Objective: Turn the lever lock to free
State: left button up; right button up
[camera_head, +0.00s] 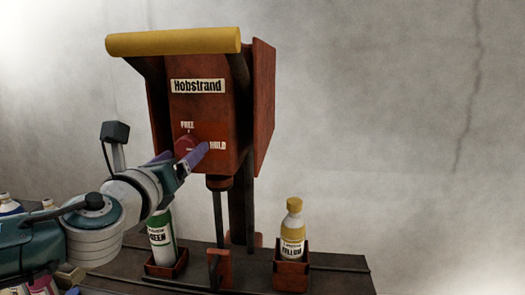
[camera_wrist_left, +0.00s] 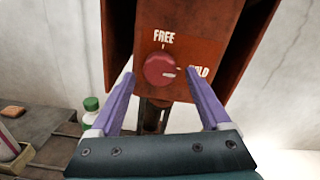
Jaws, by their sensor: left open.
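The lever lock is a round red knob (camera_wrist_left: 160,70) on the front of the rust-red Hobstrand housing (camera_wrist_left: 205,22); it also shows, partly covered, in the head view (camera_head: 185,144). FREE is printed above it and HOLD to its right. Its pale mark points right, toward HOLD. My left gripper (camera_wrist_left: 158,80) is open, with one purple finger on each side of the knob in the wrist view. I cannot tell whether the fingers reach level with it; no grip shows. In the head view, the left gripper (camera_head: 184,157) is in front of the knob. My right gripper is not in view.
A yellow bar (camera_head: 172,41) crosses the top of the housing. The wall behind at right is bare.

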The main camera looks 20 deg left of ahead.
pick_arm(q)
jog(key=shift+w+a, duration=0.1)
jog(key=shift+w, duration=0.3)
jog(key=shift+c, duration=0.3)
grip_shut()
